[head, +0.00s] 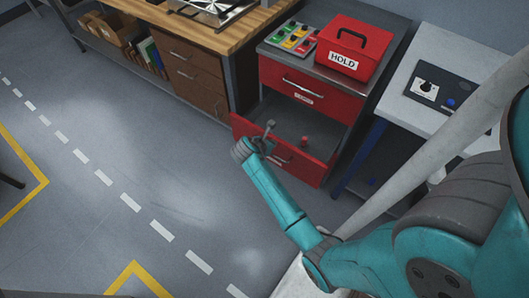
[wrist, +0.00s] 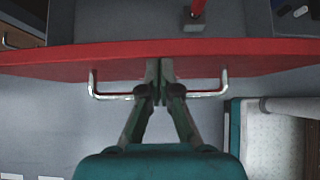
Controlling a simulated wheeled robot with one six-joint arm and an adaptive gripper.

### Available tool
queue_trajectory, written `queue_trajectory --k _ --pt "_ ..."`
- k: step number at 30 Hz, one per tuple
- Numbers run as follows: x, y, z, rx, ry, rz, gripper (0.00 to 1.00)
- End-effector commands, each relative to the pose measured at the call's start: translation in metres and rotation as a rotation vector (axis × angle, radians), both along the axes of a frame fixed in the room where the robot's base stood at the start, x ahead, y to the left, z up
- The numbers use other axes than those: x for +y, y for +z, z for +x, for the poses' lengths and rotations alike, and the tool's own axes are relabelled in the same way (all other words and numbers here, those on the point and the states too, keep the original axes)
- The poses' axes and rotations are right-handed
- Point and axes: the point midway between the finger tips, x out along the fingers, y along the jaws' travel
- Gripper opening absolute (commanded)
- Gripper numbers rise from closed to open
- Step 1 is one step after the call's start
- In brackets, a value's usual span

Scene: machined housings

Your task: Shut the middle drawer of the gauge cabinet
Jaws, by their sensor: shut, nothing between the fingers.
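The gauge cabinet (head: 376,32) is grey with red drawer fronts. Its top drawer (head: 283,82) is shut. The middle drawer (head: 318,172), below it, stands pulled well out, and its red front also shows in the wrist view (wrist: 60,63). A silver bar handle (wrist: 205,94) is on that front. My gripper (head: 269,128) is shut and empty. In the wrist view its fingertips (wrist: 160,66) are at the drawer front, between the two ends of the handle. I cannot tell whether they touch it. My forearm hides part of the front in the head view.
A small red-topped item (head: 304,141) is inside the open drawer. A red HOLD box (head: 345,50) and a tray of coloured pieces (head: 291,38) sit on the cabinet. A wooden bench (head: 215,38) stands left, a light table (head: 420,68) right. The floor to the left is clear.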

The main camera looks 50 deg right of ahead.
Motion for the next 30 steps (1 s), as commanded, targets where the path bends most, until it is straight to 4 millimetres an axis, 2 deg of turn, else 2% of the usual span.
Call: queue_trajectory --k 1,6,15,22,30 --pt "-0.016 0.001 0.0 -0.003 -0.007 -0.001 0.0" --pt "-0.064 0.001 0.002 -0.002 -0.006 -0.001 0.0" --pt "-0.137 0.001 0.004 -0.001 -0.004 -0.001 0.0" --pt "-0.173 0.001 0.006 -0.001 -0.001 -0.001 0.0" --pt "-0.189 0.0 0.007 -0.001 -0.001 0.0 0.0"
